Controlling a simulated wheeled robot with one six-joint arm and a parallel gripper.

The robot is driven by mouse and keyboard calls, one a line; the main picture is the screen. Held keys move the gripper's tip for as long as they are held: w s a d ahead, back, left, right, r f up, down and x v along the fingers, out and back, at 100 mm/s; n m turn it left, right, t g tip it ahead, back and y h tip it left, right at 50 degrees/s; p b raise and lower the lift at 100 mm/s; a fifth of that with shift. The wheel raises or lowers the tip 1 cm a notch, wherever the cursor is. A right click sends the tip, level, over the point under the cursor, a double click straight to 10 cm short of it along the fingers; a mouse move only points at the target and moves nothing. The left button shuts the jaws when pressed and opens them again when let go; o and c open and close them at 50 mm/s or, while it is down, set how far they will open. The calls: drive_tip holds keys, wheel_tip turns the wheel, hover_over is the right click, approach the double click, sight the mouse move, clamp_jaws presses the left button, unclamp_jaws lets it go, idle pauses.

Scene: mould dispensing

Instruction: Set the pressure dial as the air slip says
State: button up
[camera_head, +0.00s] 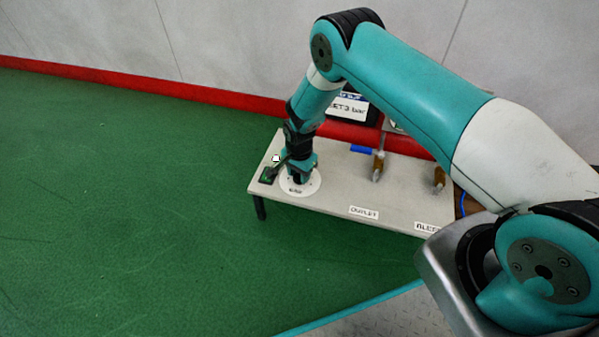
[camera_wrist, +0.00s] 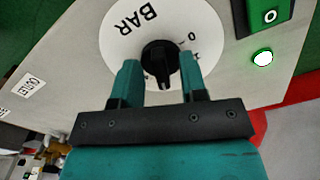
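The pressure dial is a white disc (camera_wrist: 120,40) marked BAR, with a black knob (camera_wrist: 160,58) at its centre. In the wrist view a 0 shows at the knob's upper right; other scale marks are partly hidden. The knob's bar points down in the picture, towards my gripper's palm. My gripper (camera_wrist: 159,76) is open, with one finger on each side of the knob; I cannot tell if they touch it. In the head view my gripper (camera_head: 297,176) is over the disc (camera_head: 314,184) and hides the knob. The air slip (camera_head: 347,108) reads "ET 3 bar", its left part hidden by my arm.
The dial is on a pale bench panel (camera_head: 325,197) with OUTLET (camera_head: 364,213) and partly hidden BLEED (camera_head: 427,227) labels. Brass valves (camera_head: 378,165) stand to the right. A green switch box (camera_head: 268,175) and a lit white lamp (camera_wrist: 262,58) are beside the dial. Green floor is clear at left.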

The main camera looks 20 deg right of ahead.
wheel_tip(320, 180, up, 17)
drive_tip(key=p, duration=0.6)
drive_tip(key=shift+r, duration=0.2)
